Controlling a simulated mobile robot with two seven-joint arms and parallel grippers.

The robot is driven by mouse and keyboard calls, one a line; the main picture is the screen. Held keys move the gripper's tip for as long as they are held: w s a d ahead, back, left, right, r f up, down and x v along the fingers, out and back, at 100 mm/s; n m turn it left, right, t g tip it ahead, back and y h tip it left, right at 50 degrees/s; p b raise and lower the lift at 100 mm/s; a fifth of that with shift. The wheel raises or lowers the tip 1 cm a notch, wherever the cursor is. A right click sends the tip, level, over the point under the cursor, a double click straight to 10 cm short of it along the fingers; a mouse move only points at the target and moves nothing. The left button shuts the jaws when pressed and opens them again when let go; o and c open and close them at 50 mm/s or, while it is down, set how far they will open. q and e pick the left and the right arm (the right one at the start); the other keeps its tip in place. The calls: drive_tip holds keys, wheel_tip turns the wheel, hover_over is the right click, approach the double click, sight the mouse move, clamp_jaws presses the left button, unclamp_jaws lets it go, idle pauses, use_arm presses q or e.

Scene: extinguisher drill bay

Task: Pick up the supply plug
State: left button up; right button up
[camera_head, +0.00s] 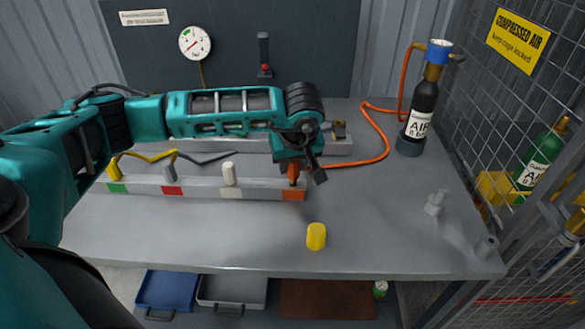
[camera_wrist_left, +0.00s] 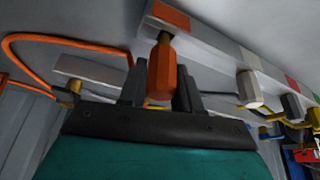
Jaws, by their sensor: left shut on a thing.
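The orange supply plug (camera_head: 293,172) stands upright at the orange-marked right end of the front grey rail (camera_head: 260,187). My left gripper (camera_head: 299,166) comes down over it from above and is shut on it. In the left wrist view the orange plug (camera_wrist_left: 161,78) sits between the two dark fingers, its brass end toward the orange mark on the rail (camera_wrist_left: 172,16). I cannot tell whether the brass end is still seated in the rail. My right gripper is not in view.
White (camera_head: 229,174), grey and yellow plugs stand along the rail to the left. An orange hose (camera_head: 383,143) runs to a black air cylinder (camera_head: 421,108) at the right. A yellow cylinder (camera_head: 316,236) stands on the bench front. A wire cage (camera_head: 520,110) bounds the right side.

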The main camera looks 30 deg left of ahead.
use_arm(q)
wheel_tip(320, 180, up, 18)
drive_tip(key=shift+p, duration=0.35)
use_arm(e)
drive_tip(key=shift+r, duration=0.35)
